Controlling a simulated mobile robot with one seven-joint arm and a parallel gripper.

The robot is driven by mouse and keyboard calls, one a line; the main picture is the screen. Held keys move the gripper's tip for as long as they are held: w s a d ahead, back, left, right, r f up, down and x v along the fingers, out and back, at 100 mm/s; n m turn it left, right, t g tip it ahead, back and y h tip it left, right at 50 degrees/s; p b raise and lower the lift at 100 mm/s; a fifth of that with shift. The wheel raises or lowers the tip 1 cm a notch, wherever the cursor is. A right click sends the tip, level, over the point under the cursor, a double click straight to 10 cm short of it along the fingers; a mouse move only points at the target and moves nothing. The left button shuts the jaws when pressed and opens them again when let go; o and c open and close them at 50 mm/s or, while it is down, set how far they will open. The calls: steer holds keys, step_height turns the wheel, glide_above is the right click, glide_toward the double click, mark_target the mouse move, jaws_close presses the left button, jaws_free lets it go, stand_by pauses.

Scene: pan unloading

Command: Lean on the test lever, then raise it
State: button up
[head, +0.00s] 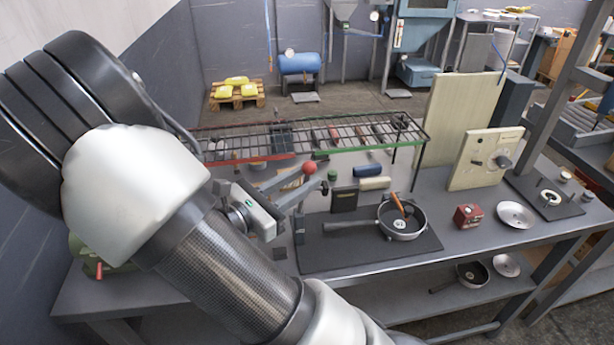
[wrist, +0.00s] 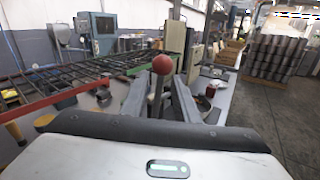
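The test lever has a red ball knob (head: 310,168) on a thin stem. It is above the left part of the workbench in the head view. My gripper (head: 309,181) is right at the lever, its fingers just below the knob. In the wrist view, the red knob (wrist: 162,64) rises between my gripper's two fingers (wrist: 160,88), which stand apart with the stem between them. I cannot tell whether either finger touches the stem. The lever's lower end and mount are largely hidden by the gripper and fingers.
A frying pan (head: 402,232) with an orange-brown item sits on a dark mat (head: 340,258) to the right. A wire rack (head: 330,137) spans the bench behind the lever. A red box (head: 468,216) and a metal plate (head: 515,214) stand farther right.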

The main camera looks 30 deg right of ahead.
steer(key=shift+x, duration=1)
steer(key=shift+c, duration=0.3)
jaws_close()
steer(key=shift+r, duration=0.15)
stand_by(0.3)
